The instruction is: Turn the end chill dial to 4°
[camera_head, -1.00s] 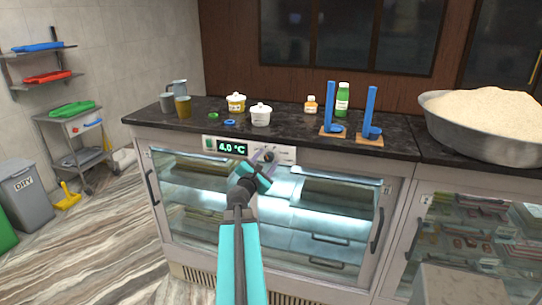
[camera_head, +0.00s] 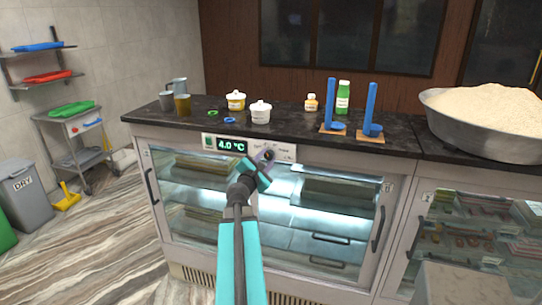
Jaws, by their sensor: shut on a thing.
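The chill dial (camera_head: 269,155) is a small dark knob on the pale control panel (camera_head: 288,156) along the top of the glass-fronted chilled cabinet. A display (camera_head: 231,146) left of it glows green and reads 4.0 °C. My gripper (camera_head: 265,160) is at the panel, shut on the dial. The gripper partly covers the dial, so its pointer is too small to read. My teal and dark arm reaches up from the bottom of the view.
The black countertop (camera_head: 205,112) above the panel holds metal cups (camera_head: 182,104), lidded white pots (camera_head: 261,112), bottles (camera_head: 343,97) and two blue upright stands (camera_head: 371,112). A large pan (camera_head: 450,125) of pale powder stands at right.

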